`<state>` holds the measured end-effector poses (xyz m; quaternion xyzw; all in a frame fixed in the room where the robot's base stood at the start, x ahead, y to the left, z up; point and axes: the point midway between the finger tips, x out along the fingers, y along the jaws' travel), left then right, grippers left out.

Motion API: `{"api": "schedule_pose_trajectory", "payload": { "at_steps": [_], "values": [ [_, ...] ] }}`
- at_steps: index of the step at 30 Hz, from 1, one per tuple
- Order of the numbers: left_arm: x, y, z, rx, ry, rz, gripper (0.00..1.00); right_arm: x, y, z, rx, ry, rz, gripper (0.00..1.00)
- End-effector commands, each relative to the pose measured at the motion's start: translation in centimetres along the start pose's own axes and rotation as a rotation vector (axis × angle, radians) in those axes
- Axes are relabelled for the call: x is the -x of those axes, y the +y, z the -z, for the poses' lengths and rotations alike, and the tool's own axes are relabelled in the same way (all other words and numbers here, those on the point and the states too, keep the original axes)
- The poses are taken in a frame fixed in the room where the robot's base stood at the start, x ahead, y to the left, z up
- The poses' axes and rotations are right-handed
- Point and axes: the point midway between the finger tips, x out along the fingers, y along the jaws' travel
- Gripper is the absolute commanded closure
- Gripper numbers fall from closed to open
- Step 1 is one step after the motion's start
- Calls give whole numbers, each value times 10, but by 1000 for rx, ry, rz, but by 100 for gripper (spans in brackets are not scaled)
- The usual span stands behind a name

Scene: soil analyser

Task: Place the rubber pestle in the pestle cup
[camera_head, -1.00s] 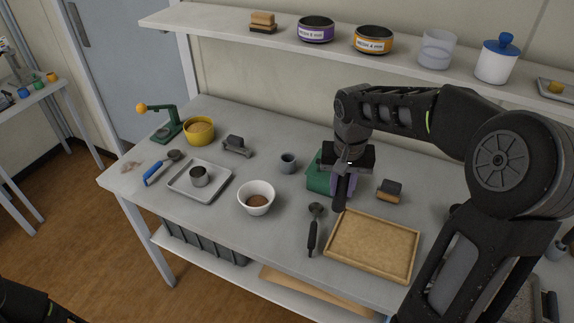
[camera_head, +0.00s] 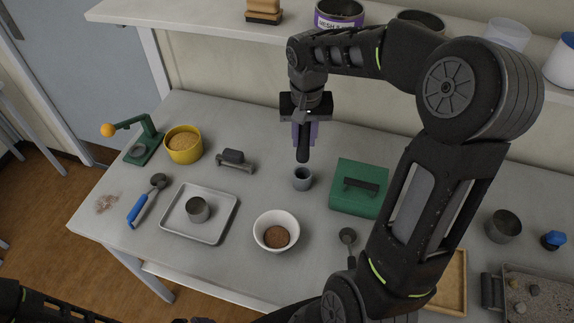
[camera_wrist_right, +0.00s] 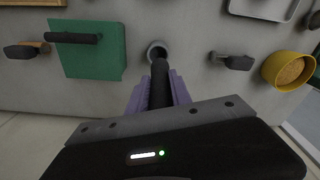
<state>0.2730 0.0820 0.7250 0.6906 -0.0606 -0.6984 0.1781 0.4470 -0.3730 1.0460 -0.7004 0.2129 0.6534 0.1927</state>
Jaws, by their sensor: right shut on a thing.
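The rubber pestle (camera_head: 303,150) is a dark rod held in my right gripper (camera_head: 304,132), between its purple fingers. It points down. The pestle cup (camera_head: 302,179) is a small grey-blue cup standing on the bench, just below the pestle in the head view. In the right wrist view the dark pestle (camera_wrist_right: 160,85) reaches between the purple fingers toward the round cup (camera_wrist_right: 157,47); its tip overlaps the cup's near rim in the picture. In the head view a gap shows between tip and cup. My left gripper is not clearly visible; only dark arm parts show at the lower left.
A green box (camera_head: 345,205) with a black handle stands right of the cup. A white bowl (camera_head: 262,238) of soil is in front, a grey tool (camera_head: 235,161) to the left. A tray (camera_head: 228,222) holds a metal cup (camera_head: 197,210). A yellow pot (camera_head: 170,150) stands farther left.

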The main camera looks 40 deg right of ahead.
Motion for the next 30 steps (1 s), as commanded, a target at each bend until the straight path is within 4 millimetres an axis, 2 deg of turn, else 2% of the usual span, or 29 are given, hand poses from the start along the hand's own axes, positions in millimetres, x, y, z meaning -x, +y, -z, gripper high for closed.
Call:
{"api": "schedule_pose_trajectory", "payload": {
  "at_steps": [11, 14, 20, 22, 30],
  "values": [
    [0, 0, -1, 0, -2, 0, 0, -2, 0, 0, 0, -1, 0, 100],
    [0, 0, -1, 0, -2, 0, 0, -13, 0, -2, 0, -4, -1, 100],
    [-2, 0, -1, 0, -1, 0, 0, -49, 0, -5, 0, -4, -1, 100],
    [-9, -3, 0, -1, 0, -2, 0, -62, 0, -5, 0, -1, 0, 100],
    [-9, -2, 0, -2, 2, -3, 0, -62, 0, -5, 0, 1, 0, 100]
  ]
}}
